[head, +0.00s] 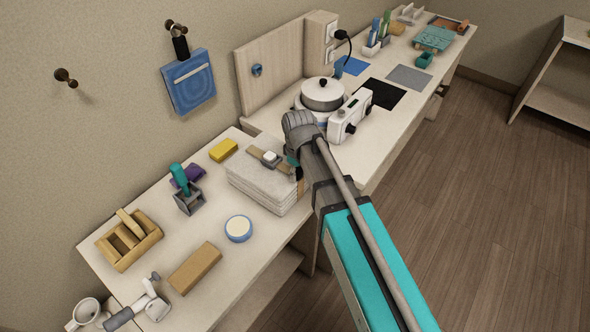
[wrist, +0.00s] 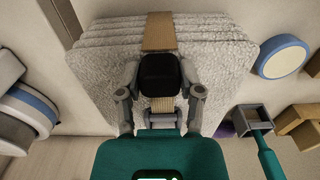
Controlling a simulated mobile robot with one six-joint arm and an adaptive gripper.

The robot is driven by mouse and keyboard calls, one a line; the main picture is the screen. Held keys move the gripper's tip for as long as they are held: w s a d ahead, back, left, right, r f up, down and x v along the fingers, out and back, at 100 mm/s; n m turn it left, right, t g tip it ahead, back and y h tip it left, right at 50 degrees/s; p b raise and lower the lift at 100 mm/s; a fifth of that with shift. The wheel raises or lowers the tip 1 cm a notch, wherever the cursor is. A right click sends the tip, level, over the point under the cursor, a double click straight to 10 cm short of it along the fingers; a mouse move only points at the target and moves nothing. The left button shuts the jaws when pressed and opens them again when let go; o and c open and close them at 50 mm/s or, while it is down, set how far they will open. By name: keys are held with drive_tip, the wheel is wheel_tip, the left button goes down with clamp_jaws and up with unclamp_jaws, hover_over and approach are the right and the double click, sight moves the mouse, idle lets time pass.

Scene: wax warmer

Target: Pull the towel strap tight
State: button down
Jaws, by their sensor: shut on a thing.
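In the wrist view the towels (wrist: 100,65) fill the upper middle, and the strap (wrist: 159,28) runs down the centre to my gripper. A short piece of strap and a grey bar show between the fingers. In the head view my arm hides most of my gripper at the stack's right side.
A white wax warmer (head: 322,96) stands just beyond my arm. A yellow block (head: 223,150), a round blue-rimmed tin (head: 238,229), a tan block (head: 195,268) and a grey holder with a teal handle (head: 188,200) surround the towels. Open floor (head: 470,200) lies to the right.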

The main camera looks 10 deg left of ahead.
drive_tip(key=shift+s+d, duration=0.2)
drive_tip(key=shift+s, duration=0.05)
drive_tip(key=shift+c, duration=1.2)
unclamp_jaws()
drive_tip(key=shift+w, duration=0.1)
drive_tip(key=shift+w, duration=0.1)
